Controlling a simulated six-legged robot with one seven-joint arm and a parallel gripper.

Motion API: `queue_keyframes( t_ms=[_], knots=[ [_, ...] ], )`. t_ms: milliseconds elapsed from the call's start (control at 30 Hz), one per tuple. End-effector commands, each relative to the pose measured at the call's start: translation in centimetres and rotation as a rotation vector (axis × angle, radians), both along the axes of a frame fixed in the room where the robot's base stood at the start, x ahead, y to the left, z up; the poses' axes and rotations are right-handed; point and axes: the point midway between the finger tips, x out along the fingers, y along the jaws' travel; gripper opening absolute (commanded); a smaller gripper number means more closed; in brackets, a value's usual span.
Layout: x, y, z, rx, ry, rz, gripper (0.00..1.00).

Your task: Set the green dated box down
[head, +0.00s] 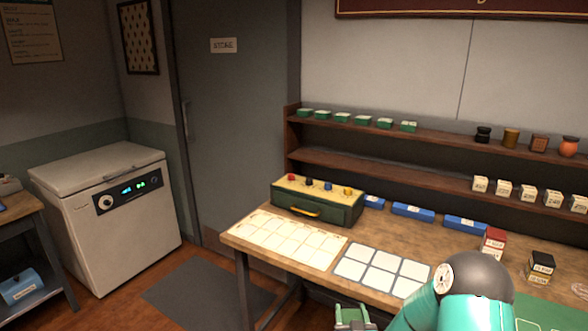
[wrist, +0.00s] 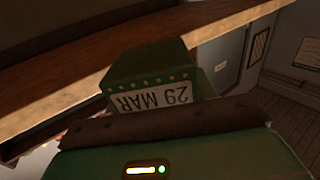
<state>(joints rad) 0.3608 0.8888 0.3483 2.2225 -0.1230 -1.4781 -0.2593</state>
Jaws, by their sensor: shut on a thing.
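The green dated box (wrist: 150,66) fills the middle of the wrist view. Its white label reads "29 MAR" and appears upside down, with a row of small yellow dots beside it. My gripper (wrist: 172,122) is shut on the box, which sits just beyond the dark brown jaw edge. In the head view my gripper (head: 354,317) shows only partly at the bottom edge, in front of the bench. The box cannot be made out clearly there.
The wooden bench (head: 268,263) carries a cream grid mat (head: 288,238), a white-celled grid (head: 384,268), a green case with coloured knobs (head: 317,203), blue boxes, and red and black boxes. Several green boxes (head: 364,119) line the upper shelf. A white chest (head: 110,220) stands left.

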Motion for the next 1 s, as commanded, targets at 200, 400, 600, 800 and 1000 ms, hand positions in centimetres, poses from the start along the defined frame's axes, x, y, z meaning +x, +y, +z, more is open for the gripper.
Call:
queue_keyframes(
  t_ms=[200, 400, 600, 800, 1000],
  knots=[
    [0.4, 0.5, -0.6, 0.002, 0.002, 0.006, 0.30],
    [0.0, 0.6, -1.1, 0.001, 0.003, 0.009, 0.30],
    [-2.7, 0.6, -4.7, 0.001, 0.007, 0.009, 0.30],
    [-4.5, 0.7, -6.6, 0.000, 0.000, 0.010, 0.30],
    [-4.6, 0.5, -6.6, 0.003, 0.000, 0.006, 0.30]
  ],
)
